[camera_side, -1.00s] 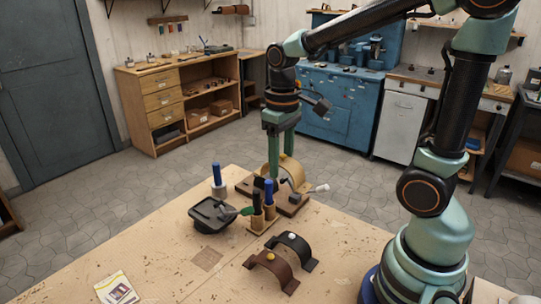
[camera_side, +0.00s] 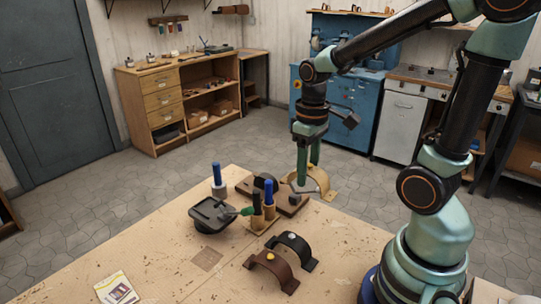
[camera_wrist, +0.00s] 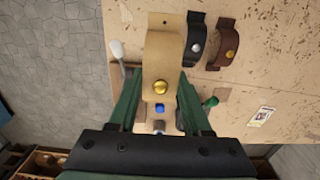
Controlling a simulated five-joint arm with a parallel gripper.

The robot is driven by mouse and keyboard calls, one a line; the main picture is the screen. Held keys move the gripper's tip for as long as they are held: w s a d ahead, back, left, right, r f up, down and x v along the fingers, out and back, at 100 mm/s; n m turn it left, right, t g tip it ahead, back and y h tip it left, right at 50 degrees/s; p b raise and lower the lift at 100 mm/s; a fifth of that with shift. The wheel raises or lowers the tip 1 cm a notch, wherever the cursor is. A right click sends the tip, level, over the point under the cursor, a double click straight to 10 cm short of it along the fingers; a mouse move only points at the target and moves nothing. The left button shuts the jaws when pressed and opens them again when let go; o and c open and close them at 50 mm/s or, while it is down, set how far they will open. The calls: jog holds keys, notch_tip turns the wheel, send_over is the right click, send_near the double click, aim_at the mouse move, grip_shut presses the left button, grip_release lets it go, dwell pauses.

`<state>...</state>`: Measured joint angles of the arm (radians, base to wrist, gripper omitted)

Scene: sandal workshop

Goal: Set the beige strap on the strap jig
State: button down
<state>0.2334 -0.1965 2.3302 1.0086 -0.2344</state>
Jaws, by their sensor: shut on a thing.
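The beige strap (camera_side: 321,181), a curved band with a gold stud, is between the fingers of my gripper (camera_side: 308,177). In the wrist view the strap (camera_wrist: 163,55) spans the gap between the fingers (camera_wrist: 161,76), which are shut on it. The strap jig (camera_side: 291,207) is a brown board with a dark rounded form at the back of the table. The strap is at the board's right end, seemingly raised above it; the exact gap cannot be told. The gripper and strap hide part of the jig. Its white-handled lever (camera_wrist: 117,49) shows in the wrist view.
A black strap (camera_side: 293,244) and a brown strap (camera_side: 271,267) lie in front. A wooden holder (camera_side: 262,219) with blue- and green-handled tools and a dark tray (camera_side: 210,215) stand left of the gripper. A blue-handled tool (camera_side: 217,176) stands upright behind.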

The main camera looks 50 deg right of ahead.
notch_tip(320, 180, down, 15)
jog(key=shift+r, duration=0.2)
dwell(0.4)
jog(key=shift+c, duration=1.7)
grip_release()
jog(key=shift+f, duration=0.1)
jog(key=a+r+t, duration=0.2)
jog(key=a+r, duration=0.1)
jog(key=r, duration=0.8)
jog(key=w+a+r+t, duration=0.1)
jog(key=a+r+t, duration=0.2)
jog(key=r, duration=0.8)
jog(key=shift+w, duration=0.15)
jog(key=shift+a+r, duration=0.15)
jog(key=shift+r, duration=0.3)
jog(key=shift+c, duration=0.6)
jog(key=shift+a+r+t, duration=0.1)
jog(key=shift+r+t, duration=0.05)
jog(key=shift+t, duration=0.15)
jog(key=shift+c, duration=1.3)
